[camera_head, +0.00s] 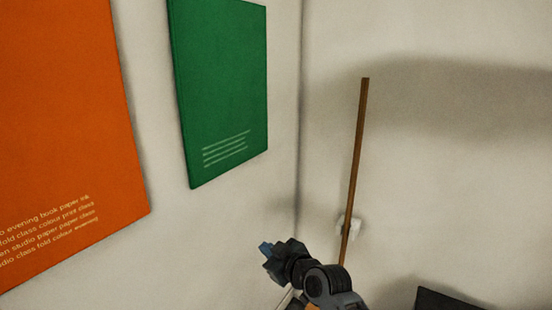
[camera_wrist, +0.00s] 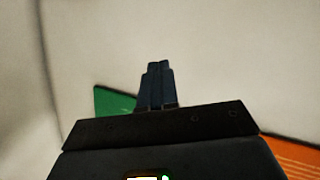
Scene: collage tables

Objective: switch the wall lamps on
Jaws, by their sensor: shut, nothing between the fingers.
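My gripper (camera_head: 265,247) is low in the head view, in front of the left wall near the corner, its blue fingertips pointing left. In the wrist view its fingers (camera_wrist: 158,68) are together with nothing between them, against a pale wall. A small white fitting (camera_head: 355,228) is on the right wall, to the right of and a little above my gripper, and apart from it. A thin brown pole crosses in front of it and hides part of it. I cannot tell whether it is a switch. No wall lamp shows in either view.
The brown pole (camera_head: 359,140) stands slightly tilted by the right wall. A green poster (camera_head: 225,90) and an orange poster (camera_head: 60,120) hang on the left wall. A dark object (camera_head: 445,302) shows at the bottom right. The upper right wall is bare.

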